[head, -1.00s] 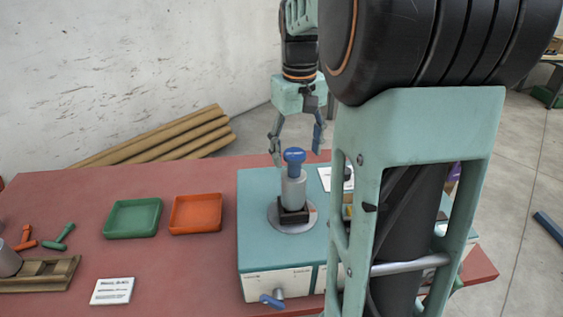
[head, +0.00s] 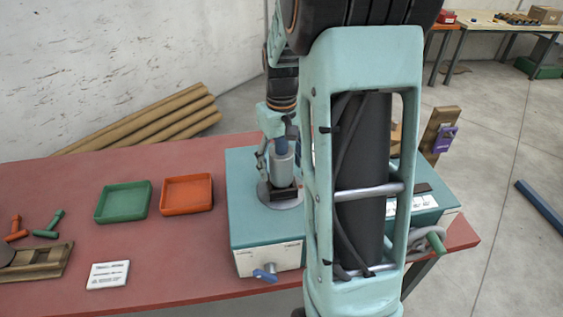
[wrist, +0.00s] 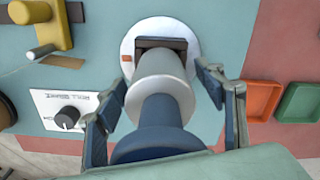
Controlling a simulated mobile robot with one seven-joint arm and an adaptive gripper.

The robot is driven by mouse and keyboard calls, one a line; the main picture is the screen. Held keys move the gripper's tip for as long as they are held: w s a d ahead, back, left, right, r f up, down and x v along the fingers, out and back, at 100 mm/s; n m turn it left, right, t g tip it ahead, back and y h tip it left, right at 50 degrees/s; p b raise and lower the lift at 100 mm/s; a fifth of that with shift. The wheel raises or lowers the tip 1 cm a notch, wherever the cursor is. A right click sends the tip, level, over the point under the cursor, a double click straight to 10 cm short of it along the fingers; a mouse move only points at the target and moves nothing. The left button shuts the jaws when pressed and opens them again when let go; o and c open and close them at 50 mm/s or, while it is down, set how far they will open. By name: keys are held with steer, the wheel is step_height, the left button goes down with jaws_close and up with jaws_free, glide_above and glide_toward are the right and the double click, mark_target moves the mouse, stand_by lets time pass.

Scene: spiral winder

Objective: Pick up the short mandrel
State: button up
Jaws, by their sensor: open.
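The short mandrel, a grey cylinder (head: 282,170) with a blue knob and neck on top, stands upright on the round plate (head: 286,203) of the teal winder. In the wrist view the grey body (wrist: 161,80) sits in the middle, with the blue knob (wrist: 158,132) nearest the camera. My gripper (wrist: 165,66) is open, with one finger on each side of the mandrel. Gaps show between the fingers and the grey body. In the head view my gripper (head: 280,172) is partly hidden behind my arm.
A green tray (head: 123,202) and an orange tray (head: 187,195) lie left of the teal winder box (head: 243,210). A wooden cradle (head: 38,262) sits at the left edge. A yellow-handled part (wrist: 48,28) and a black dial (wrist: 67,118) are beside the plate.

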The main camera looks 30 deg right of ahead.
steer(key=shift+c, duration=0.7)
steer(key=c, duration=1.5)
steer(key=shift+o, duration=0.2)
